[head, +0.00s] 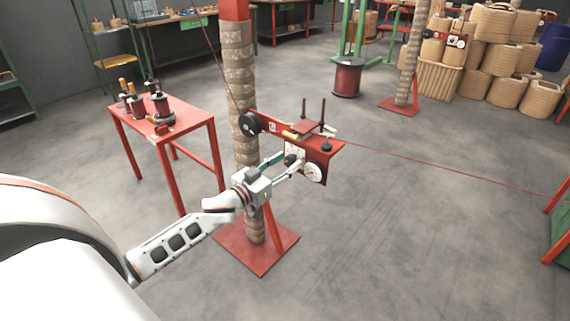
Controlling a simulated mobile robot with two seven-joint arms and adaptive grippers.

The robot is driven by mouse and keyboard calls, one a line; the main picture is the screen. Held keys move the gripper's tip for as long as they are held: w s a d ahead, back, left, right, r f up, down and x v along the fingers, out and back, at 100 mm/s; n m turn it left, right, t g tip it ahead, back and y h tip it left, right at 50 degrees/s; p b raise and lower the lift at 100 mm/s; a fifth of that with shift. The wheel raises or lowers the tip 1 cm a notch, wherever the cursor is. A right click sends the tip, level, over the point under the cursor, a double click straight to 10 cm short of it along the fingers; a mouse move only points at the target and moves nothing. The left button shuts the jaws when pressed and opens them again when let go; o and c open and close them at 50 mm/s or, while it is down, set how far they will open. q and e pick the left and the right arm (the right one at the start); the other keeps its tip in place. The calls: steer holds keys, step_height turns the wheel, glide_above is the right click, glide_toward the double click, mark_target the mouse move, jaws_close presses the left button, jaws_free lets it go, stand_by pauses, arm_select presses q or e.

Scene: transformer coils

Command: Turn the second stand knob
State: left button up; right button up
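The near stand (240,90) is a red post wrapped in brown cord on a red foot plate. A red bracket (322,165) on it carries a white dial (314,172) and black knobs. My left gripper (290,161) reaches from the left to the bracket. My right gripper is not in view. A second wrapped stand (411,60) stands farther back.
A red table (190,128) with several spools and tools stands left of the near stand. A thin red wire (440,167) runs right from the bracket. A dark red spool (348,77) and stacked tan coils (495,55) are behind. The floor right of the stand is clear.

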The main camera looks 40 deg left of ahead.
arm_select(q)
steer(key=c, duration=1.1)
steer(key=shift+c, duration=0.2)
